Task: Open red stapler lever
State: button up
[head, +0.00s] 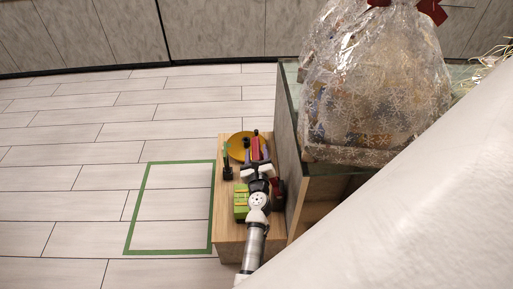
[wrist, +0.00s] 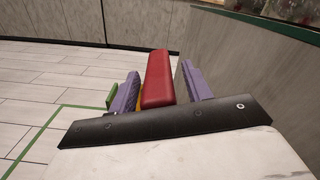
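The red stapler (head: 255,148) is on the small wooden table (head: 229,238) in the head view. In the wrist view, the red stapler (wrist: 157,78) is a long red block pointing away from me, and its lever cannot be told apart from its body. My gripper (head: 256,155) is over the table with its purple fingers on either side of the stapler. In the wrist view my gripper (wrist: 160,88) has its fingers spread apart, with the stapler between them. Whether either finger touches the stapler is unclear. The stapler's lower part is hidden.
A yellow round dish (head: 236,143) lies at the table's far end. A dark upright item (head: 228,173), a green block (head: 240,203) and a dark red item (head: 279,190) stand close by. A taller counter (head: 287,130) with a wrapped hamper (head: 375,85) borders the right. The left floor is clear.

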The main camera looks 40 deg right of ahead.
jog(key=shift+a, duration=0.1)
jog(key=v, duration=0.7)
jog(key=shift+s, duration=0.2)
dwell(0.4)
